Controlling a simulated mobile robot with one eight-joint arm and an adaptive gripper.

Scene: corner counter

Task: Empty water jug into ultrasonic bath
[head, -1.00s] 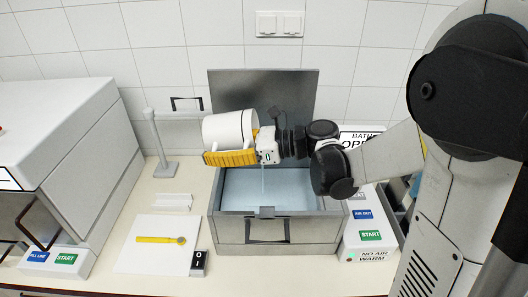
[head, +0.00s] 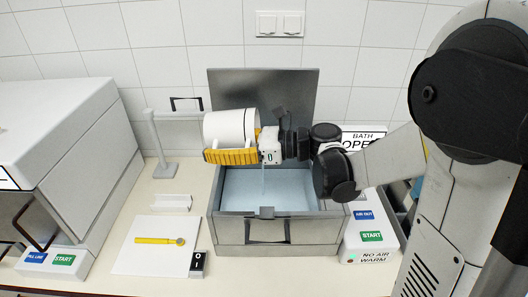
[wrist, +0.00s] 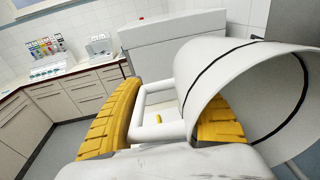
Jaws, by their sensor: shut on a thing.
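The white water jug (head: 225,128) lies on its side above the rear left part of the ultrasonic bath, its black-lined mouth end toward the right in the head view. In the wrist view the jug (wrist: 235,70) shows its open mouth; its inside looks pale. My gripper (head: 231,157), with yellow fingers, is shut on the jug's handle (wrist: 158,132). A thin pale streak, like water, drops below the jug and gripper into the bath. The ultrasonic bath (head: 300,232) is a metal tank with its lid (head: 290,90) raised, holding pale blue liquid (head: 240,188).
A white mat (head: 130,262) with a yellow tool (head: 160,240) lies left of the bath, near a small black-and-white switch box (head: 198,264). A grey stand (head: 165,168) rises behind. A large white machine (head: 60,130) is at left. A button panel (head: 372,235) stands right of the bath.

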